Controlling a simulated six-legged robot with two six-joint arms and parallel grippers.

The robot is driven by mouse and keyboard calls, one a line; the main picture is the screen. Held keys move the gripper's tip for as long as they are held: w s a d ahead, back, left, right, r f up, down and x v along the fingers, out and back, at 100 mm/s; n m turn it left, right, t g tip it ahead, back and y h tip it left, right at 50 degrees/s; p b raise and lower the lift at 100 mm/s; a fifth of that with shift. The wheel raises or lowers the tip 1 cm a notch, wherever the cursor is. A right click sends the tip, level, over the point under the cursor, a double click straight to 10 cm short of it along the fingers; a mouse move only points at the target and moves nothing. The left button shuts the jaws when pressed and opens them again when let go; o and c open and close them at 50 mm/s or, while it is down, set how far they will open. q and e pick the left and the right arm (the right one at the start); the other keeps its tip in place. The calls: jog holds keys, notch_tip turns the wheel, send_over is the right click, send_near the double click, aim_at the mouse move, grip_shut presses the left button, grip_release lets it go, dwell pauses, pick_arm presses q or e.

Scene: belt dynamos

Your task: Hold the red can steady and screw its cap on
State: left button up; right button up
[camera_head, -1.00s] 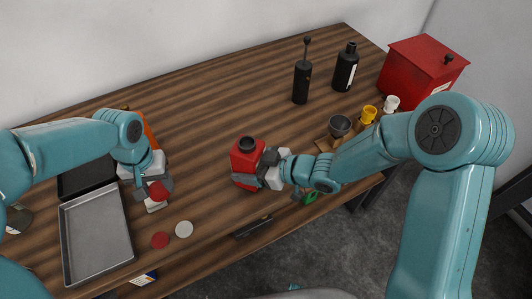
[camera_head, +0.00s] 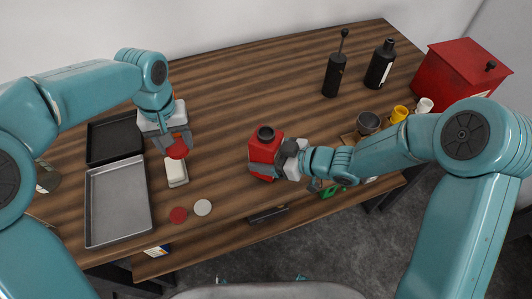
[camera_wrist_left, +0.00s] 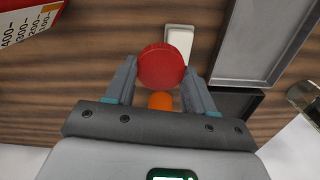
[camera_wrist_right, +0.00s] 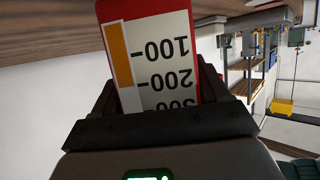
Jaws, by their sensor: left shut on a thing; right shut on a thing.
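The red can (camera_head: 265,152) stands upright near the front middle of the table, its dark open neck (camera_head: 266,133) uncovered. My right gripper (camera_head: 272,160) is shut on the can's body from the right. The right wrist view shows the can's scale label (camera_wrist_right: 157,60) between the fingers. My left gripper (camera_head: 172,142) is shut on the round red cap (camera_head: 177,149), which also shows between its fingertips in the left wrist view (camera_wrist_left: 161,66). The cap is held above the table, left of the can and apart from it. The can's label edge shows in the left wrist view (camera_wrist_left: 30,25).
A white block (camera_head: 176,174), red disc (camera_head: 178,215) and pale disc (camera_head: 203,207) lie near the left gripper. A silver tray (camera_head: 118,205) and black tray (camera_head: 112,140) are at left.

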jog(key=shift+w, duration=0.1)
pick_arm(q)
jog(key=d+r+m, duration=0.1)
jog(key=d+r, duration=0.2)
jog(key=d, duration=0.4)
jog(key=w+d+r, duration=0.1)
jog(key=d+r, duration=0.3)
jog(key=d, duration=0.2)
jog(key=d+r+m, duration=0.1)
jog(key=d+r, duration=0.2)
jog(key=d, duration=0.4)
jog(key=shift+w+d+r+m, duration=0.2)
jog(key=shift+d+m, duration=0.1)
jog(key=shift+d, duration=0.05)
pick_arm(e)
jog(key=shift+d, duration=0.1)
pick_arm(q)
jog(key=shift+s+d+r, duration=0.15)
jog(key=shift+s, duration=0.1)
jog(key=shift+w+d, duration=0.1)
jog(key=shift+w, duration=0.05)
